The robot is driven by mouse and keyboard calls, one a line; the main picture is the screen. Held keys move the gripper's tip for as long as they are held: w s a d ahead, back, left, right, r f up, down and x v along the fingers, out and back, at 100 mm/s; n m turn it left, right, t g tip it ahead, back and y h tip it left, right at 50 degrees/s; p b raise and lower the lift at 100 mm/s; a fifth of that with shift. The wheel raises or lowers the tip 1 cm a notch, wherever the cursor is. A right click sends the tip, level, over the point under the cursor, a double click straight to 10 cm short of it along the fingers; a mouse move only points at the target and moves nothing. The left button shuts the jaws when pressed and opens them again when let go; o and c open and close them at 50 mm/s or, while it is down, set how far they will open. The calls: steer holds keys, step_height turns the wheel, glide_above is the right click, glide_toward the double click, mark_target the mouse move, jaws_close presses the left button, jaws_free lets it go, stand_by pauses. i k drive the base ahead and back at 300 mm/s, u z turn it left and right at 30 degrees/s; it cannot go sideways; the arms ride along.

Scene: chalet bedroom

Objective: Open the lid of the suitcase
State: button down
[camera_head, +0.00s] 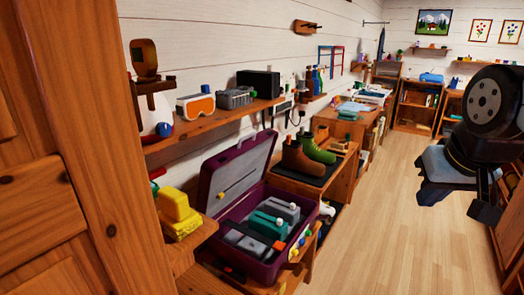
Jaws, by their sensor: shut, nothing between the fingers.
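The suitcase (237,257) is purple and sits on a low wooden surface at lower centre. Its lid (233,170) stands raised and tilted back toward the wall, with its grey lining showing. The inside of the base is in view, with teal and grey block-like items in it. My gripper (434,192) is at the right, well apart from the suitcase, over the open floor side. It is shut and empty; its fingers are small and dark in this view.
A wooden cabinet (62,150) fills the left foreground. A wall shelf (215,123) with several objects runs above the suitcase. A yellow object (180,215) sits just left of it. Boots (303,160) stand behind it on the right. Wooden floor (375,235) is clear at centre right.

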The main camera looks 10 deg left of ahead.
mark_target(237, 170)
steer(key=z, duration=0.15)
steer(key=i, duration=0.9)
steer(key=u, duration=0.75)
